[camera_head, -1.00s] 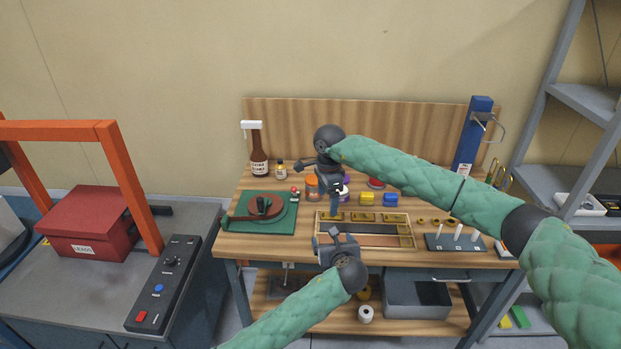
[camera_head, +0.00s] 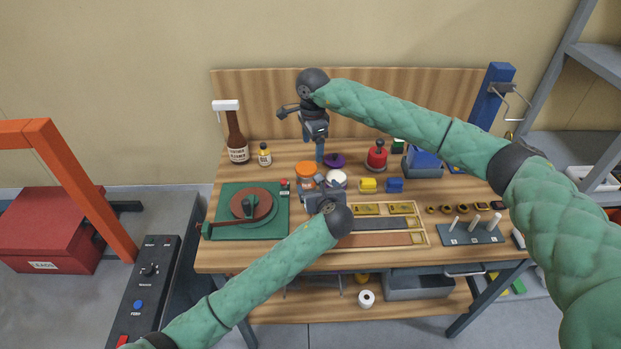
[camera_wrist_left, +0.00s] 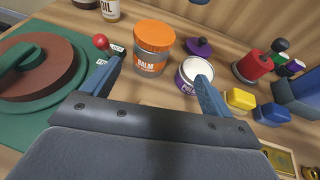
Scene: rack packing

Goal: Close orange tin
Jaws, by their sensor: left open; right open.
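The orange tin (camera_head: 304,181) stands upright on the bench with its orange lid (camera_head: 305,168) on top; whether the lid is fully seated I cannot tell. In the left wrist view the tin (camera_wrist_left: 150,64), labelled BALM, stands beyond the open fingers, with its orange lid (camera_wrist_left: 154,35) over the mouth. My left gripper (camera_head: 320,182) is open and empty, just in front of the tins. In the wrist view the left gripper's fingers (camera_wrist_left: 155,85) are spread apart. My right gripper (camera_head: 313,152) is open, above and behind the orange tin, pointing down.
A lidless purple-labelled tin (camera_wrist_left: 190,82) stands right of the orange one, its purple lid (camera_wrist_left: 199,47) behind it. A green turntable base (camera_head: 228,218) lies left. Yellow (camera_head: 368,185) and blue (camera_head: 395,185) blocks lie right. Bottles (camera_head: 237,145) stand at the back left.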

